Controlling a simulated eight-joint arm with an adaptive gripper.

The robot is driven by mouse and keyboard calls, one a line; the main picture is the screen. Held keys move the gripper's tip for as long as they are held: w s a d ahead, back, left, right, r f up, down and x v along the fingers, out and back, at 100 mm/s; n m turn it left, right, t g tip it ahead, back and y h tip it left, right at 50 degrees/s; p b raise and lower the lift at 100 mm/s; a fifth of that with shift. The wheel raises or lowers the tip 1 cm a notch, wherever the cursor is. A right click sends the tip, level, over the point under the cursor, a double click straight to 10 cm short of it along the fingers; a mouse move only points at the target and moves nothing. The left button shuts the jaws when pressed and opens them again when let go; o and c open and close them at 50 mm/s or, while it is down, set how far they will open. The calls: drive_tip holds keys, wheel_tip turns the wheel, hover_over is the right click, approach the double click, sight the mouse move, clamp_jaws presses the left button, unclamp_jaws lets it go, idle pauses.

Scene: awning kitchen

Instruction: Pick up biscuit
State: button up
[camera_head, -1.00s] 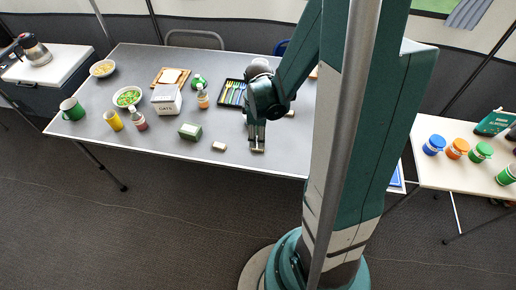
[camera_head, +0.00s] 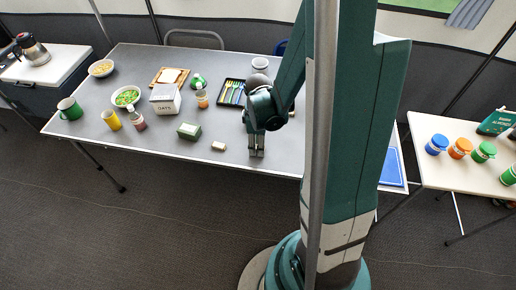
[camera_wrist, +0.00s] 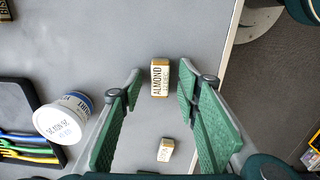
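In the wrist view a small tan block with a pale label reading "ALMOND" (camera_wrist: 159,77) lies on the grey table between my fingertips; its second line is too small to read. A smaller pale labelled block (camera_wrist: 166,150) lies lower in that view. My gripper (camera_wrist: 159,90) is open, its green fingers on either side of the almond block with a gap at each side. In the head view my gripper (camera_head: 257,153) points down at the table's front edge, hiding what is under it. A small beige block (camera_head: 218,146) lies to its left. I cannot tell which block is the biscuit.
A cutlery tray (camera_head: 232,92) lies behind my gripper. A white tub (camera_wrist: 62,118) is near the tray. The table's edge (camera_wrist: 230,45) is close.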

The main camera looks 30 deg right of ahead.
idle(0.3)
drive_tip(key=c, duration=0.9)
drive_tip(key=shift+o, duration=0.2)
drive_tip(key=shift+r, duration=0.1)
wheel_tip(320, 180, up, 10)
drive_tip(key=p, duration=0.3)
idle(0.5)
